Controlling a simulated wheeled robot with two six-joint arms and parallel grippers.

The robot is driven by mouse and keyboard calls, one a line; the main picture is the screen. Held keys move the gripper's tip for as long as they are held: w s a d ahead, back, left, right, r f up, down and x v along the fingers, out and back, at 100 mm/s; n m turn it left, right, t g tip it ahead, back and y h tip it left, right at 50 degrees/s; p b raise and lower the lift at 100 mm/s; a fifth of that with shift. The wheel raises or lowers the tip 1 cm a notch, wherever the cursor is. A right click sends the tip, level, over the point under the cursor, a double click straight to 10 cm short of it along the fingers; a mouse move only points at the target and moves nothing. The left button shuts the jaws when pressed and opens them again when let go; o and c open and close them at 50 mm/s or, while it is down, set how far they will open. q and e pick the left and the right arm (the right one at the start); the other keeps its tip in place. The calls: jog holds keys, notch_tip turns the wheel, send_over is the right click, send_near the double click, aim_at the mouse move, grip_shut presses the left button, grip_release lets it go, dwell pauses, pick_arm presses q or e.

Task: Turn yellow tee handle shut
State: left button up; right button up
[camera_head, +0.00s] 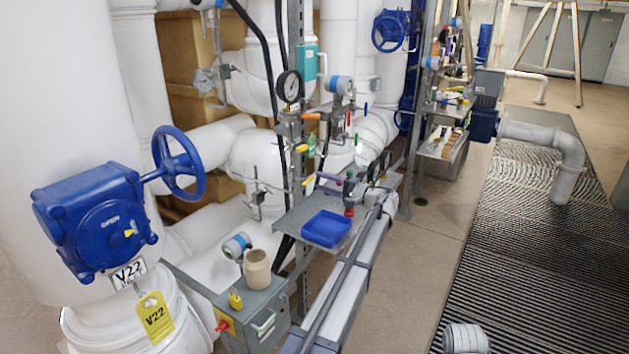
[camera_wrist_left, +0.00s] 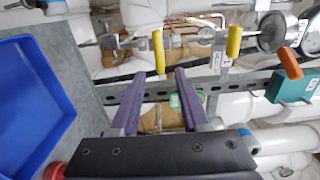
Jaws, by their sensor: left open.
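Two small yellow handles are on the thin pipework behind the blue tray. The upper yellow handle (camera_head: 301,148) and the lower yellow handle (camera_head: 308,181) both show in the head view. In the left wrist view one yellow handle (camera_wrist_left: 158,51) is just beyond my fingertips, and the other yellow handle (camera_wrist_left: 234,42) is to the right. I cannot tell which is the tee handle. My left gripper (camera_head: 323,182) has purple fingers pointing at the pipework, close to the lower handle. In the wrist view the left gripper (camera_wrist_left: 171,72) is open with nothing between its fingers. My right gripper is not in view.
A blue tray (camera_head: 326,229) sits on a grey shelf (camera_head: 292,222) below my left gripper. An orange handle (camera_wrist_left: 290,63), a round gauge (camera_head: 290,87) and a teal box (camera_head: 308,66) are close by. A steel upright stands behind. A blue handwheel (camera_head: 178,163) is at left.

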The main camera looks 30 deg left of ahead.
pick_arm(q)
jog(key=d, duration=0.3)
jog(key=shift+s+d, duration=0.1)
jog(key=shift+s, duration=0.05)
dwell(0.4)
jog(key=s+d+f+m+h, duration=0.1)
jog(key=s+d+f+h, duration=0.8)
jog(key=s+d+f, duration=0.75)
jog(key=s+d+f+m+g+h, duration=0.1)
jog(key=s+d+f+h, duration=0.25)
jog(key=s+d, duration=0.7)
jog(key=s+d+f+m+g+h, duration=0.15)
jog(key=s+d+h, duration=0.25)
jog(key=s+d, duration=0.7)
jog(key=s+a+r+t+p, duration=0.1)
jog(key=a+r+p, duration=0.2)
jog(key=r+p, duration=1.2)
jog(key=shift+s+r+n+p, duration=0.35)
jog(key=shift+r+p, duration=0.05)
jog(key=shift+p, duration=0.2)
